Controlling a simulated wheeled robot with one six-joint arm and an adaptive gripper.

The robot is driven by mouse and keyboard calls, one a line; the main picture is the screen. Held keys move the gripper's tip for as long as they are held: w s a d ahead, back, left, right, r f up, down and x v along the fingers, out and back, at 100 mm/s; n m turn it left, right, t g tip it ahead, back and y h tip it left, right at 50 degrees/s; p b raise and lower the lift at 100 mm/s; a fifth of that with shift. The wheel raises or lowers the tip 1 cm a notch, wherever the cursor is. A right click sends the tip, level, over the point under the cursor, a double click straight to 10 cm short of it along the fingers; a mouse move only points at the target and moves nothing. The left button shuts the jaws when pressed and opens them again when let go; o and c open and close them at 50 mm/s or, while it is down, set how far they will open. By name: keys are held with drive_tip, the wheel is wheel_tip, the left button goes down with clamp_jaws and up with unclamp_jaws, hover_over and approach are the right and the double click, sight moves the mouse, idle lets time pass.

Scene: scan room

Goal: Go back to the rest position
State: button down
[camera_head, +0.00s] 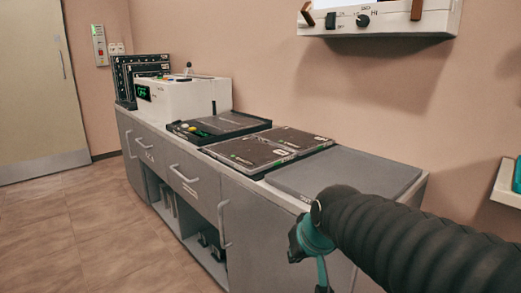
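My arm, in a black ribbed sleeve, reaches in from the lower right of the head view. Its teal and black end (312,245) hangs in front of the near end of the grey counter (345,172). The end points down and runs toward the bottom edge of the picture. The fingertips do not show, so I cannot see whether anything is held.
Black-topped trays (252,152) and a black panel with coloured buttons (205,128) lie on the cabinet. A white device with a green display (180,98) stands farther back. A wall unit (385,20) hangs above. Open floor (75,225) lies left, toward a door (35,90).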

drive_tip(key=s+d+m+h+p, duration=0.1)
drive_tip(key=s+d, duration=0.3)
drive_tip(key=s, duration=0.3)
drive_tip(key=s+d+m+g+h+p, duration=0.1)
drive_tip(key=s+d, duration=0.3)
drive_tip(key=s, duration=0.4)
drive_tip(key=shift+d+f, duration=0.15)
drive_tip(key=shift+f, duration=0.25)
